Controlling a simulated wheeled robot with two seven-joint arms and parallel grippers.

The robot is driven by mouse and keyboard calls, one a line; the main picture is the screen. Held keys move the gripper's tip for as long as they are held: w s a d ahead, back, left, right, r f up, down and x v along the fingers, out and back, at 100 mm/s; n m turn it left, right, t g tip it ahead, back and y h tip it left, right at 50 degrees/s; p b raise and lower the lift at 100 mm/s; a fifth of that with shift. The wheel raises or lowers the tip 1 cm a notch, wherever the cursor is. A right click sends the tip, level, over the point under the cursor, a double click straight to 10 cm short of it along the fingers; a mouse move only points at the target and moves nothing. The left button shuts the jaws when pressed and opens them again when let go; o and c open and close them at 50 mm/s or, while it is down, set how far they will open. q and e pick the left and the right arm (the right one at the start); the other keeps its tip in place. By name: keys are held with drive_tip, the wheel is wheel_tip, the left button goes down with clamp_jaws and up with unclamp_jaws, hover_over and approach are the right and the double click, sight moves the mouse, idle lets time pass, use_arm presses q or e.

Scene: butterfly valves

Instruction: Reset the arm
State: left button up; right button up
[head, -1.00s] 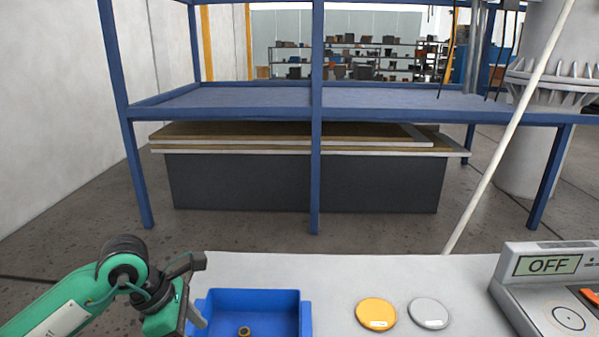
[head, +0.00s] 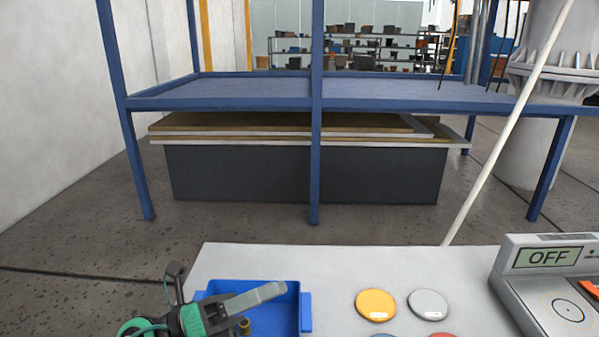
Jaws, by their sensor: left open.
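My left gripper (head: 228,282) is at the lower left, with its two fingers spread wide and nothing seen between them. One grey finger reaches to the right across the blue tray (head: 306,312) in the picture, and the other points up at the table's left edge. I cannot tell whether the finger touches the tray. A small brass-coloured round part (head: 245,327) shows in the tray just below that finger, partly hidden by the gripper. My right gripper is not in view.
On the light table (head: 400,262) are a yellow disc (head: 375,304) and a silver disc (head: 428,303), with red and blue edges cut off below. A device reading "OFF" (head: 548,257) stands at right. A blue frame (head: 315,150) stands behind.

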use_arm(q)
drive_tip(key=w+a+f+n+t+y, duration=0.25)
drive_tip(key=a+n+t+y, duration=0.45)
drive_tip(key=n, duration=0.6)
drive_tip(key=w+a+f+n+t+y, duration=0.2)
drive_tip(key=w+a+n+t+y, duration=0.2)
drive_tip(key=n+t+y, duration=0.6)
drive_tip(key=s+a+f+n+g+y, duration=0.2)
drive_tip(key=a+f+n+g+y, duration=0.15)
drive_tip(key=f+n, duration=0.35)
drive_tip(key=s+a+f+n+g+y, duration=0.2)
drive_tip(key=a+f+n+g, duration=0.3)
drive_tip(key=f, duration=0.4)
drive_tip(key=s+d+f+n+g+h, duration=0.1)
drive_tip(key=s+f+n+g, duration=0.1)
drive_tip(key=s+f+g, duration=0.6)
drive_tip(key=s+d+f+n+g, duration=0.1)
drive_tip(key=s+f+n+g, duration=0.15)
drive_tip(key=s+f, duration=0.7)
wheel_tip(320, 180, down, 29)
drive_tip(key=s, duration=0.2)
drive_tip(key=s+a+f+g, duration=0.1)
drive_tip(key=s+a+f, duration=0.1)
drive_tip(key=s+f, duration=0.7)
drive_tip(key=s+a+f+g, duration=0.1)
drive_tip(key=s+f, duration=0.9)
drive_tip(key=shift+s+a, duration=0.25)
drive_tip(key=shift+a, duration=0.1)
